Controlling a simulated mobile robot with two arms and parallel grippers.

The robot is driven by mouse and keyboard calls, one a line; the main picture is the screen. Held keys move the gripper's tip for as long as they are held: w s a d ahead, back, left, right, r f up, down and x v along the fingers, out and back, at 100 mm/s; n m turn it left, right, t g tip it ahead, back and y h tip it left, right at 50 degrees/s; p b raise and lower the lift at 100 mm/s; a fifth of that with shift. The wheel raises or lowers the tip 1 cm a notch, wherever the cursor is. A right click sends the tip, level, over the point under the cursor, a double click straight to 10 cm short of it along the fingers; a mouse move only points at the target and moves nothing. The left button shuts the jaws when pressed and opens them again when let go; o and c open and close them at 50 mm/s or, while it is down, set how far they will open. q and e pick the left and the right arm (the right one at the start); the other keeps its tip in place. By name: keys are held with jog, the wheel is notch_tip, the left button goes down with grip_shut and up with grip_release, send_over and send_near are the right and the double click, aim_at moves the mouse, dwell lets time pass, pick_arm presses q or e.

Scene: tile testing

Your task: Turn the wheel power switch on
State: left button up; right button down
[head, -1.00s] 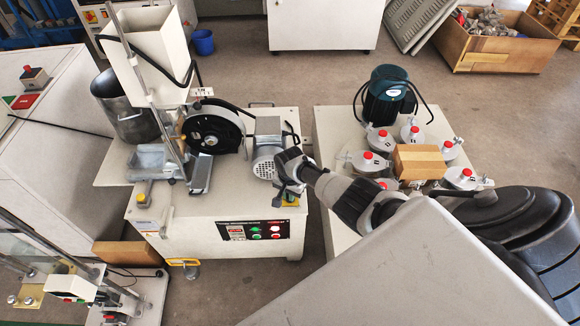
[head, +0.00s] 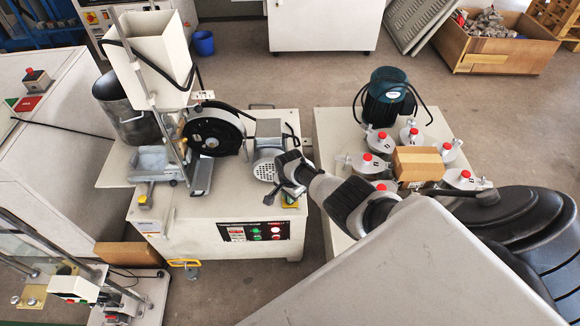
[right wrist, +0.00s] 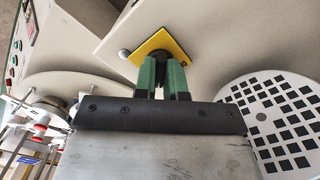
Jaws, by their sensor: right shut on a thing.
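The wheel power switch is a dark knob (right wrist: 160,57) on a yellow plate (right wrist: 152,42) on top of the cream machine (head: 165,215). The yellow plate also shows near the machine's front right corner in the head view (head: 290,202), mostly covered by my gripper. My right gripper (right wrist: 160,80) has its green fingers around the knob and is shut on it. It also shows in the head view (head: 280,193), reaching in from the right. The black-rimmed wheel (head: 214,120) stands behind and to the left. My left gripper is not in view.
The motor's perforated cover (right wrist: 280,115) is close to the right of my gripper. Red and green buttons (head: 276,233) are on the machine's front panel. A table to the right (head: 330,165) holds several red-topped canisters (head: 381,140) and a wooden block (head: 418,160).

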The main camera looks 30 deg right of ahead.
jog(key=c, duration=1.2)
grip_release()
jog(key=shift+d, duration=0.1)
jog(key=shift+r, duration=0.1)
notch_tip(320, 180, up, 11)
jog(key=p, duration=0.6)
jog(key=shift+f, duration=0.25)
